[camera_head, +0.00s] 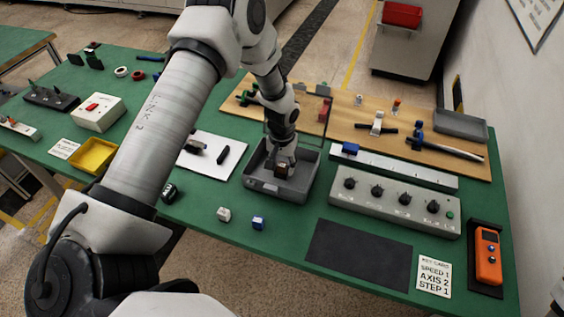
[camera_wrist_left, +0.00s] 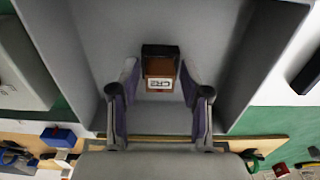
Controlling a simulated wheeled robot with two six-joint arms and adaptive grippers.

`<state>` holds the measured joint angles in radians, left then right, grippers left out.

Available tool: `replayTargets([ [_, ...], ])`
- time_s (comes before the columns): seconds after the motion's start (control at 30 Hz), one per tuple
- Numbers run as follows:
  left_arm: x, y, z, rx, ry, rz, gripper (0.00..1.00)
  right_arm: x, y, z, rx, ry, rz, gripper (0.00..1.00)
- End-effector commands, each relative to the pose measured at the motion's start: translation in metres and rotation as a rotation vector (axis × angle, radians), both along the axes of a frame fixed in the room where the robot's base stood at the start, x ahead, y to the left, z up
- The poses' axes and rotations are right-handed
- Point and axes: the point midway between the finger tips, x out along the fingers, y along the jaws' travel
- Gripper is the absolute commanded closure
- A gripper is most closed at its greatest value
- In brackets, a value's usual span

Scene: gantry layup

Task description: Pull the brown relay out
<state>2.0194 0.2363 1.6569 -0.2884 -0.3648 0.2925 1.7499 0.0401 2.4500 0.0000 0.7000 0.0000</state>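The brown relay (camera_head: 283,172) is a small brown block with a dark end. It is at the grey tray (camera_head: 267,187) in the middle of the green table. In the left wrist view the relay (camera_wrist_left: 160,70) shows a white label reading "CR2". My left gripper (camera_head: 283,160) points down into the tray. My right gripper is not in view.
A long grey panel with black knobs (camera_head: 393,200) stands right of the tray. A white sheet with dark parts (camera_head: 205,171) lies left of it. White (camera_head: 224,214) and blue (camera_head: 258,223) blocks sit in front. The dark mat (camera_head: 358,255) is bare.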

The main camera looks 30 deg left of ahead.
Motion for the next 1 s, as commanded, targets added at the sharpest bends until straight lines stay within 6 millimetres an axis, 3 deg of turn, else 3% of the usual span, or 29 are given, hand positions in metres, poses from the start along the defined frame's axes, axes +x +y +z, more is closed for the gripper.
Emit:
replayTargets([
  [0.03,0.0,0.0,0.0,0.0,0.0,0.0,0.81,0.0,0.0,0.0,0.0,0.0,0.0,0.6],
  [0.1,0.0,0.0,0.0,0.0,0.0,0.0,1.0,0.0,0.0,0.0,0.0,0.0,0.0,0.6],
  [0.2,0.0,0.0,0.0,0.0,0.0,0.0,1.0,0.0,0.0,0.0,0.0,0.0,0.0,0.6],
  [0.23,0.0,0.0,0.0,0.0,0.0,0.0,0.83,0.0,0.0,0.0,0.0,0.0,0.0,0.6],
  [0.3,0.0,0.0,0.0,0.0,0.0,0.0,1.0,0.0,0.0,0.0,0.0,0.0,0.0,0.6],
  [1.0,0.001,0.0,0.018,0.0,-0.002,0.0,1.0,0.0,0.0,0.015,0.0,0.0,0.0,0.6],
])
